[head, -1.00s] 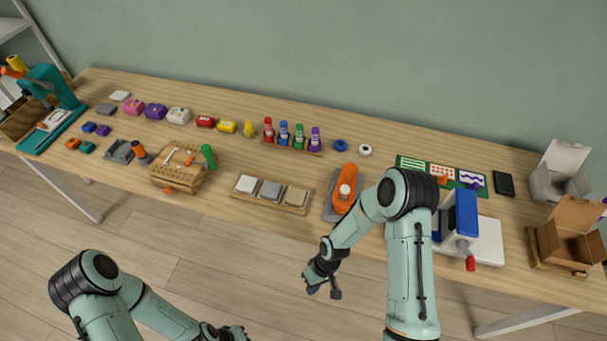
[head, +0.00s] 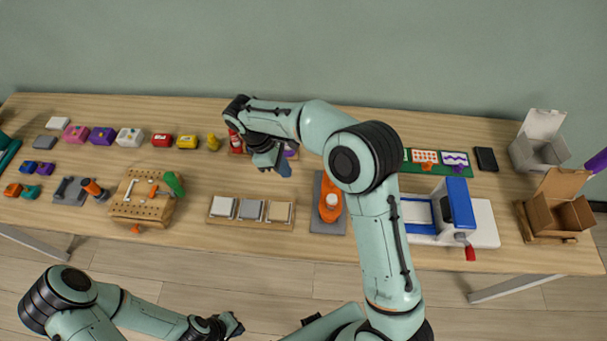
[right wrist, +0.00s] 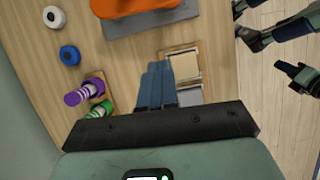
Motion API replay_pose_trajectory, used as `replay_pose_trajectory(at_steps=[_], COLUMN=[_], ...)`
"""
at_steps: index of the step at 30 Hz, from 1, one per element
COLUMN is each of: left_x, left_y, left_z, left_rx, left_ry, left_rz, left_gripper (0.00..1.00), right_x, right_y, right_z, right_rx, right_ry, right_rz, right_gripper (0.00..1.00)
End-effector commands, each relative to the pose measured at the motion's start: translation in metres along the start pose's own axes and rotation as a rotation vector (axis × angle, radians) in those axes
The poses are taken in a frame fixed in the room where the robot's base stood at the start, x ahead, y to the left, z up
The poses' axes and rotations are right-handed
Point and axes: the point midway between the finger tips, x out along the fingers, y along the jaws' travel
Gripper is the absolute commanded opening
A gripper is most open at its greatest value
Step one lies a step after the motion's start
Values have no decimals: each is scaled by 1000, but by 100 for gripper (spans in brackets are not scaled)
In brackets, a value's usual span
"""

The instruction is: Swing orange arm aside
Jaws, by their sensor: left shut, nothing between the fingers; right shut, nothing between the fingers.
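The orange arm (head: 329,197) lies on a grey base plate (head: 330,222) at the middle of the table, partly covered by my right arm in the head view. In the right wrist view, part of the orange arm (right wrist: 135,6) and its grey plate (right wrist: 155,22) show at the top edge. My right gripper (head: 283,169) is shut and empty, above the table to the left of and behind the orange arm. Its blue fingers show together in the right wrist view (right wrist: 155,82). My left gripper (head: 236,325) is shut and empty, low in front of the table.
A tray of square tiles (head: 252,224) sits left of the grey plate. The blue-and-white machine (head: 459,206) with a red-handled crank stands to its right. Bottles are partly hidden behind my right gripper; purple (right wrist: 84,93) and green (right wrist: 100,109) ones show in the wrist view.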

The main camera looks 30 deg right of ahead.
Motion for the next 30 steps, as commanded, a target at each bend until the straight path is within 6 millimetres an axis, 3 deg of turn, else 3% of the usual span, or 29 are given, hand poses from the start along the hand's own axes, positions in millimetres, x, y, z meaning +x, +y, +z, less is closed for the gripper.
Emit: replay_pose_trajectory(at_steps=[11,16,30], left_x=[1,3,18], left_y=[-1,-2,-10], left_z=[1,2,11], left_rx=[-1,-2,-6], left_ry=[-1,-3,-15], left_rz=[-1,-1,-6], left_gripper=[0,0,0], right_x=[1,11,105], right_y=[0,-1,-1], right_z=[0,0,1], right_rx=[0,0,1], right_ry=[-2,-5,-5], right_rz=[-1,-3,-5], right_gripper=[0,0,0])
